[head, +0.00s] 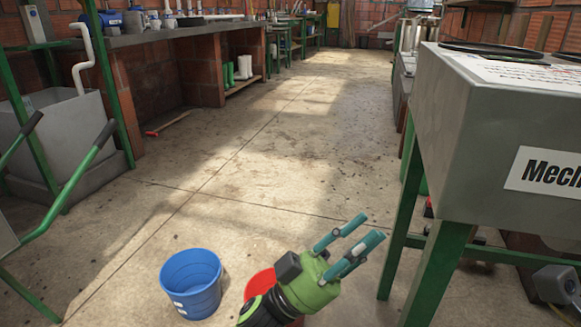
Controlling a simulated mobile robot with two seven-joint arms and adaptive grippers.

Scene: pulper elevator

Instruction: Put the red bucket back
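The red bucket (258,284) is at the bottom centre of the head view, low near the floor beside a blue bucket. I cannot tell whether the wrist touches the bucket.
The blue bucket (191,284) stands on the floor just left. A grey metal box (465,150) on green legs stands close on the right. Green handles (85,175) and a grey basin (75,135) are at left. The concrete aisle ahead (270,150) is clear.

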